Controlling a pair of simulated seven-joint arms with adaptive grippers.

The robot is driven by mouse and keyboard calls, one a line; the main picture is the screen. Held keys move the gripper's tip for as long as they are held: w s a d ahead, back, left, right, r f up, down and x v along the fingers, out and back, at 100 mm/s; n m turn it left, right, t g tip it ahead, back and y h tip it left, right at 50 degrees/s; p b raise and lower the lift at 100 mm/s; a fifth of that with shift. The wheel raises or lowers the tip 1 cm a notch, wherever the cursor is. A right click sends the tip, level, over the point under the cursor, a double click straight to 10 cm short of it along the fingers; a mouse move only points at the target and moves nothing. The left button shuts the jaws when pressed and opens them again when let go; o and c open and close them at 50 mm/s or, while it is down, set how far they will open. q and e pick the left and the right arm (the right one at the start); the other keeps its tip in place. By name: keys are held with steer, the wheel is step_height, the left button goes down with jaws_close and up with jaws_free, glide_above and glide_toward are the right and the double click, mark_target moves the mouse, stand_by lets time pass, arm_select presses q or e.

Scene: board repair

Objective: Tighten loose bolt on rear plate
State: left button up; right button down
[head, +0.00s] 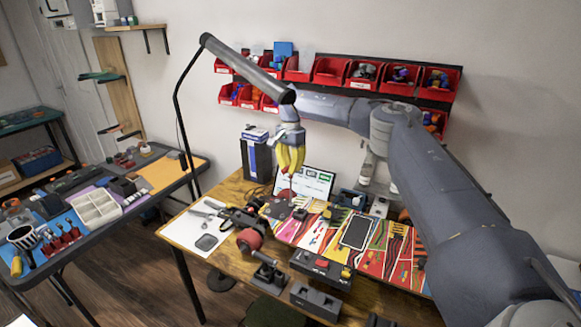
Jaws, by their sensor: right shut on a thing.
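My right gripper (289,172), with yellow fingers, points down over the back of the wooden workbench. It is shut on a thin, dark reddish tool (290,187), mostly hidden by the fingers. The tool's lower end is just above or at a dark reddish part (279,207) on the bench; I cannot tell whether they touch. The rear plate and its bolt are too small or too hidden to make out. My left gripper is not in view.
A lamp (248,68) arches above the gripper. Red bins (331,71) line the wall. A tablet (304,183) leans behind the gripper. A phone (356,232) lies on the colourful mat (288,231). A vise (268,272) stands at the front. A cluttered side table (133,203) stands left.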

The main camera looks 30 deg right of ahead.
stand_by(0.3)
steer(key=shift+m, duration=2)
steer(key=shift+m, duration=2)
steer(key=shift+w+m, duration=0.1)
steer(key=shift+m, duration=0.7)
steer(key=shift+f+m, duration=0.1)
steer(key=shift+m, duration=1.1)
